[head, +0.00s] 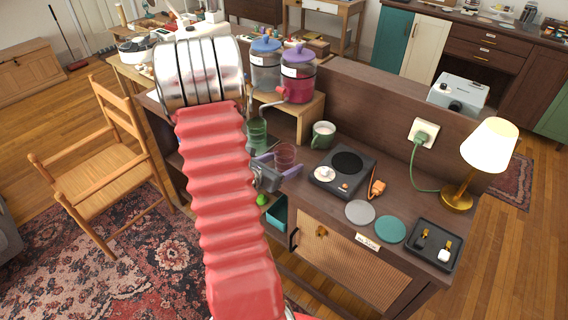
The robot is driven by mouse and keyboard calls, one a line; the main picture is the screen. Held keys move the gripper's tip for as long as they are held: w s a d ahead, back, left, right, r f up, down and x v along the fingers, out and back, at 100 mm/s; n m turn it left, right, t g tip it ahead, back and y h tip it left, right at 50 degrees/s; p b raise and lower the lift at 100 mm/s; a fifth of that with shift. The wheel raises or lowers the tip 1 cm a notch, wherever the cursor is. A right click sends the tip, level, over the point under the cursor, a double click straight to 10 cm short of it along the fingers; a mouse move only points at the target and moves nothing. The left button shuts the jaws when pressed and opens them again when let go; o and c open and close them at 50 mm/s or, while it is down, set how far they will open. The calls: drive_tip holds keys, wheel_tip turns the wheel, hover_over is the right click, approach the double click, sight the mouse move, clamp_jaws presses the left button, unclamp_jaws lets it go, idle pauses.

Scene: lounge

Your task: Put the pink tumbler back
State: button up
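The pink tumbler (286,154) is a see-through cup on the dark wooden counter, left of the black hot plate. My gripper (278,165) is right at it, with one finger to its left and one at its lower right. The fingers are apart, but I cannot tell whether they touch the tumbler. My red arm sleeve hides part of the counter to the left. A green see-through tumbler (257,133) stands behind and left of the pink one, under the small wooden stand (306,117).
Two lidded drink dispensers, one blue (266,68) and one purple (298,78), stand on the stand with taps overhanging. A green mug (323,134) and the hot plate (342,171) are close on the right. A lamp (488,147) stands farther right.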

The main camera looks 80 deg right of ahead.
drive_tip(key=v, duration=1.2)
idle(0.8)
drive_tip(key=w+a+r+m+t+y, duration=0.3)
drive_tip(key=w+a+r+m+y, duration=0.1)
drive_tip(key=a, duration=1)
drive_tip(key=w+a+r+m+t+y, duration=0.4)
drive_tip(key=a+r, duration=0.3)
drive_tip(key=a, duration=0.8)
drive_tip(key=w+a+r+m+t+y, duration=0.4)
drive_tip(key=w+a+r+m, duration=0.1)
drive_tip(key=a, duration=1)
drive_tip(key=shift+r+y, duration=0.4)
drive_tip(key=shift+r, duration=0.1)
drive_tip(key=shift+a, duration=0.1)
